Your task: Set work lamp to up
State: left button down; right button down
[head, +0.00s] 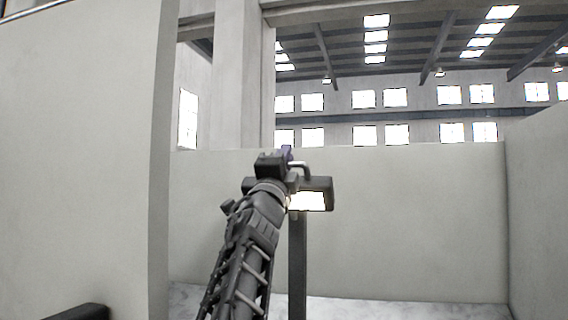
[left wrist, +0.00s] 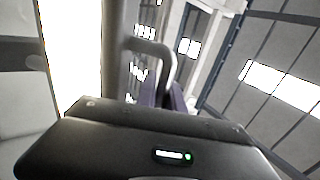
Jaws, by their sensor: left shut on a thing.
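The work lamp (head: 329,194) is a dark box with a lit, pale panel, on top of a dark upright post (head: 297,265) in the middle of the head view. Its panel shows toward me; its exact tilt is hard to tell. A grey bent-bar handle (head: 305,167) is at its top. My left gripper (head: 288,155) is shut on this handle and covers the lamp's left part. In the left wrist view, the purplish fingers (left wrist: 165,95) meet the handle (left wrist: 158,50), with the bright lamp panel (left wrist: 75,45) at left. My right gripper is not in view.
A pale wall panel (head: 75,150) stands close at the left. A low pale wall (head: 410,220) runs behind the lamp, with another side wall (head: 540,210) at the right. The space right of the post is clear.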

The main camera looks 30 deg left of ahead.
pick_arm(q)
jog(key=shift+w+a+f, duration=0.15)
jog(key=shift+w+f, duration=0.2)
jog(key=c, duration=1.8)
grip_release()
jog(key=shift+w, duration=0.1)
jog(key=shift+o, duration=0.3)
jog(key=shift+w+f, duration=0.1)
jog(key=shift+w, duration=0.05)
jog(key=shift+s+d+f+b, duration=0.2)
jog(key=shift+s+f+b, duration=0.3)
jog(key=shift+b, duration=0.3)
jog(key=b+v, duration=0.5)
jog(key=v, duration=0.1)
jog(key=shift+s+r+b, duration=0.25)
jog(key=shift+s+b, duration=0.15)
jog(key=shift+s, duration=0.05)
